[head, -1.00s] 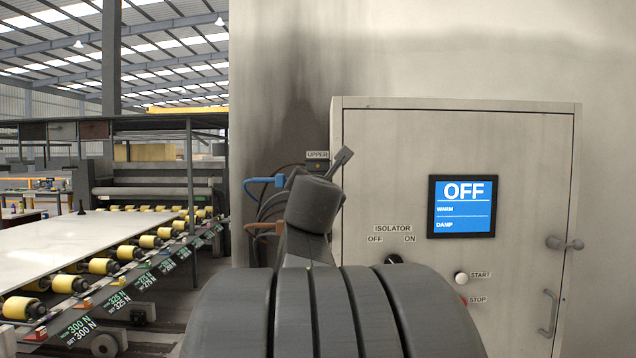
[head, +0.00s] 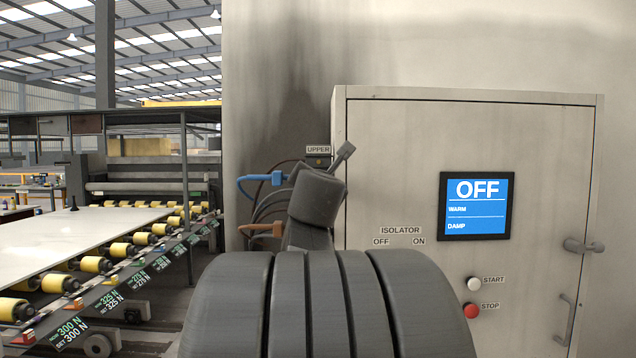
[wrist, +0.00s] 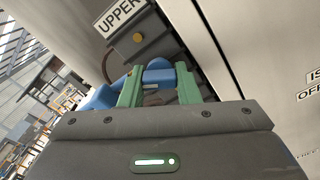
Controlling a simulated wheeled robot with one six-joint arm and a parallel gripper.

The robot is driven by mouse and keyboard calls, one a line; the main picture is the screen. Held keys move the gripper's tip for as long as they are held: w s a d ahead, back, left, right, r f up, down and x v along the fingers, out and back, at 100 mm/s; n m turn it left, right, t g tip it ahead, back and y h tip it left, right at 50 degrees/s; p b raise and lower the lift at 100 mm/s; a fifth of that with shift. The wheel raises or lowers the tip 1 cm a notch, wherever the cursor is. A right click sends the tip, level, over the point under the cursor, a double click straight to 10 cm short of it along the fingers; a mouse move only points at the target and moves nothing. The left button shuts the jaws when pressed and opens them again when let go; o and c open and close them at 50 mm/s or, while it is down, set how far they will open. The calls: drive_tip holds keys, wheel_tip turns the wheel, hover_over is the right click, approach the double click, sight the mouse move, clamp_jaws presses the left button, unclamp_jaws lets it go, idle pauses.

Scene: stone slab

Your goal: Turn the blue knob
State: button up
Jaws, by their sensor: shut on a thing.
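The blue knob (head: 262,181) looks like a lever handle at the left side of the grey cabinet, below the UPPER label, in the head view. In the wrist view the blue knob (wrist: 159,76) is between the two green fingers of my gripper (wrist: 160,82), which is shut on it. More blue shows to the left of the fingers. My arm covers the space right of the knob in the head view, so the fingers are hidden there.
The cabinet (head: 400,140) has a screen (head: 476,206) reading OFF, WARM, DAMP, and START (head: 474,284) and STOP (head: 471,311) buttons. An orange handle (head: 262,230) is below the blue knob, with dark cables beside it. A roller conveyor (head: 120,250) stands left.

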drive_tip(key=shift+m, duration=0.3)
drive_tip(key=m+b, duration=0.1)
drive_tip(key=m, duration=0.5)
drive_tip(key=shift+a, duration=0.1)
drive_tip(key=m+b, duration=0.1)
drive_tip(key=m, duration=0.3)
drive_tip(key=shift+b, duration=0.4)
drive_tip(key=m+b, duration=0.1)
drive_tip(key=m, duration=0.2)
drive_tip(key=shift+r+m+b, duration=0.1)
drive_tip(key=shift+m+b, duration=0.2)
drive_tip(key=m+b, duration=0.2)
drive_tip(key=m, duration=0.1)
drive_tip(key=shift+m, duration=0.3)
drive_tip(key=m+b, duration=0.2)
drive_tip(key=m, duration=0.1)
drive_tip(key=shift+r+m, duration=0.1)
drive_tip(key=shift+m, duration=0.3)
drive_tip(key=m+b, duration=0.2)
drive_tip(key=m, duration=0.1)
drive_tip(key=shift+d+r+m+b, duration=0.1)
drive_tip(key=shift+m+b, duration=0.25)
drive_tip(key=shift+m, duration=0.5)
drive_tip(key=shift+d+r+m+b, duration=0.1)
drive_tip(key=shift+m+b, duration=0.2)
drive_tip(key=shift+m, duration=0.55)
